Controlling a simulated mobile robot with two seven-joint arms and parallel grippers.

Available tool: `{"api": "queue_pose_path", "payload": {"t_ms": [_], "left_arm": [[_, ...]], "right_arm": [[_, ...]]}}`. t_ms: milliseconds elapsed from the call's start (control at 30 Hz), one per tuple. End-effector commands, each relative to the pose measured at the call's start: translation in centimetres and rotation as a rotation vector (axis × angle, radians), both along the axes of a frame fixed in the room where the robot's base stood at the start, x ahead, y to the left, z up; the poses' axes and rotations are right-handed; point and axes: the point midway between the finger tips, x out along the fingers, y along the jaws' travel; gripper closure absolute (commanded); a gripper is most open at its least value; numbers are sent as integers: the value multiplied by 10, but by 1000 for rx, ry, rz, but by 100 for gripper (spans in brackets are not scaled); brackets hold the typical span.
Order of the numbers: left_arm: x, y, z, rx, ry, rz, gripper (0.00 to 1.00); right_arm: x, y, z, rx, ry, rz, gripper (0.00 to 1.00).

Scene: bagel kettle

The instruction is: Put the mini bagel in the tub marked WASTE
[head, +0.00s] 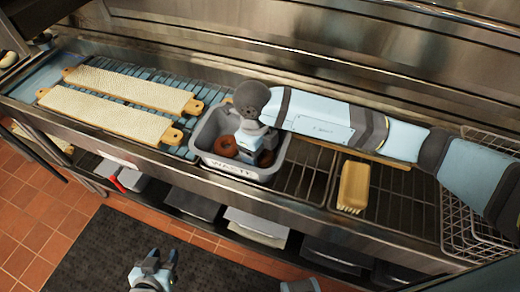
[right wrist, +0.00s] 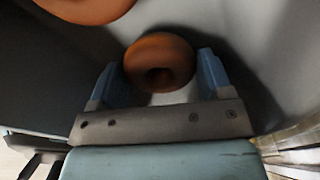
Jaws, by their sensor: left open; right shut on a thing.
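The grey tub (head: 203,150) stands on the counter in the head view, with a blurred label on its front that seems to read WASTE. My right gripper (head: 262,152) reaches down into the tub and is shut on a brown mini bagel (right wrist: 160,60), seen between its fingers in the right wrist view. In the head view the gripper hides part of that bagel. Another brown bagel (head: 225,145) lies in the tub to the left; part of a bagel also shows at the top left of the right wrist view (right wrist: 85,8). My left gripper (head: 152,268) is open and empty, low over the floor mat.
Two long pale boards (head: 105,114) lie on the slatted conveyor to the left. A yellow-brown brush-like block (head: 354,186) lies on the dark rack right of the tub. A wire basket (head: 458,222) stands at the far right. Pans sit on the shelf below.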

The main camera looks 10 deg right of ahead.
Motion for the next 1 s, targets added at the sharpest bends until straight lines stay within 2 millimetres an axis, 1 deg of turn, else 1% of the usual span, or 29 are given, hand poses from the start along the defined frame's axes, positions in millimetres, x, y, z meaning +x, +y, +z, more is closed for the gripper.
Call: {"api": "queue_pose_path", "payload": {"t_ms": [67, 267, 367, 400, 500, 800, 867, 900, 967, 1000], "left_arm": [[0, 0, 0, 1, 0, -1, 57], [0, 0, 0, 0, 0, -1, 57], [0, 0, -4, 0, 1, -1, 57], [0, 0, -3, -1, 2, 0, 57], [0, 0, -3, -1, 2, -1, 57], [0, -1, 0, -1, 1, -2, 57], [0, -1, 3, 0, 0, -2, 57], [0, 0, 0, 1, -1, -2, 57], [0, -1, 0, -1, -1, -2, 57], [0, 0, -1, -1, -1, -2, 57]], "right_arm": [[1, 0, -3, 0, -2, -1, 50], [1, 0, -3, 1, -2, 0, 50], [1, 0, -7, 1, -2, 0, 50], [1, 0, -6, 1, -2, 0, 23], [1, 0, -6, 0, -1, 0, 2], [1, 0, -3, 1, -2, 0, 2], [1, 0, 1, 1, -2, 0, 2], [2, 1, 3, 2, -4, 0, 2], [3, 1, 11, 1, -4, 1, 2], [4, 2, 19, 2, -6, 1, 2]]}}
